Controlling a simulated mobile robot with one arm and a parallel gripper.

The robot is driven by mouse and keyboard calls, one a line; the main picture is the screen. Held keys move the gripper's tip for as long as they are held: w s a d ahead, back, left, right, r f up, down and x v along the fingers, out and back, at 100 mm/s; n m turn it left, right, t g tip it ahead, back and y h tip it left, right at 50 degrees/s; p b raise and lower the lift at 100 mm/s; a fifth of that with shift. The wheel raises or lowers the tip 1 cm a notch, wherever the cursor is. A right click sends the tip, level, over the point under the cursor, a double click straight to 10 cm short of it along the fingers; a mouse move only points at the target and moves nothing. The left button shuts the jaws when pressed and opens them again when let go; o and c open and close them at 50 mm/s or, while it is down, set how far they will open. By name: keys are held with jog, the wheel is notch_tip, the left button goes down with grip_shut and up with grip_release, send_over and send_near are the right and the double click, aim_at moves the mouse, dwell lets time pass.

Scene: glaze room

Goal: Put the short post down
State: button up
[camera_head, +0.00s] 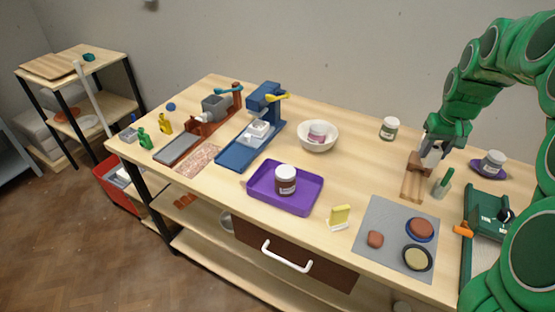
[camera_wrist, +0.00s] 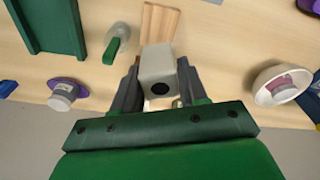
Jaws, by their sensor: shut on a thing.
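The short post (camera_wrist: 157,64) is a pale grey block with a dark round hole in its end. In the wrist view it sits between the two fingers of my gripper (camera_wrist: 157,88), which is shut on it. In the head view my gripper (camera_head: 434,146) is at the right of the table, and the pale post (camera_head: 431,157) shows below the fingers, partly hidden. A wooden piece (camera_head: 412,187) with a darker brown block lies just below and left of the post; it also shows in the wrist view (camera_wrist: 160,20). I cannot tell whether the post touches it.
A green-handled tool (camera_head: 443,183) stands close to the right of the wooden piece. A jar (camera_head: 390,128) is behind left, and a jar on a purple saucer (camera_head: 475,169) is to the right. A grey mat (camera_head: 372,215) lies in front. Bare table lies left of the wooden piece.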

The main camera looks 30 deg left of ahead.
jog(key=s+a+n, duration=0.3)
jog(key=s+a, duration=0.1)
jog(key=a, duration=1.1)
jog(key=s+a+n, duration=0.3)
jog(key=s+a, duration=0.1)
jog(key=a, duration=1)
jog(key=s+a+n+g+y, duration=0.1)
jog(key=s+a+n, duration=0.6)
jog(key=s+a, duration=1.6)
jog(key=shift+w+a+f, duration=1.35)
jog(key=shift+a+f, duration=0.25)
jog(key=shift+a, duration=0.55)
jog(key=shift+w+a+f, duration=1.35)
jog(key=shift+a+f, duration=0.2)
jog(key=shift+a, duration=0.6)
jog(key=shift+w+a+f, duration=1.35)
jog(key=shift+a+f, duration=0.25)
jog(key=shift+a, duration=0.55)
jog(key=shift+a+f, duration=0.15)
jog(key=shift+f, duration=0.05)
jog(key=shift+w+f, duration=0.1)
jog(key=shift+f, duration=1.4)
